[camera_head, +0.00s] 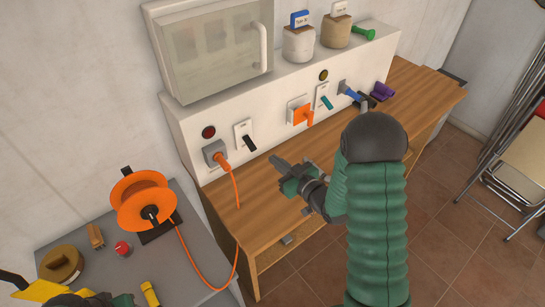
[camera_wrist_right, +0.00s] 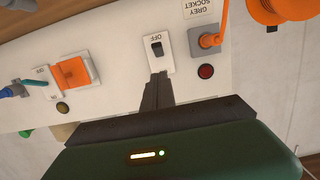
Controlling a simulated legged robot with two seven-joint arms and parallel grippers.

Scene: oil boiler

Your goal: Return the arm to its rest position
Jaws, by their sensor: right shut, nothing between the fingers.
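My right arm, green and ribbed, reaches up from the bottom of the head view. Its right gripper (camera_head: 278,164) is shut and empty, above the wooden bench (camera_head: 265,220) and in front of the white panel (camera_head: 270,115). In the right wrist view the closed fingers (camera_wrist_right: 157,85) lie together, pointing toward a black switch (camera_wrist_right: 157,48) on a plate marked OFF. In the head view that switch (camera_head: 248,141) stands apart from the fingers. Part of my left arm (camera_head: 90,300) shows at the lower left edge; its fingers cannot be made out.
An orange plug (camera_head: 222,160) sits in the grey socket, its cable running to an orange reel (camera_head: 143,202) on the grey table. Folding chairs (camera_head: 520,165) stand right.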

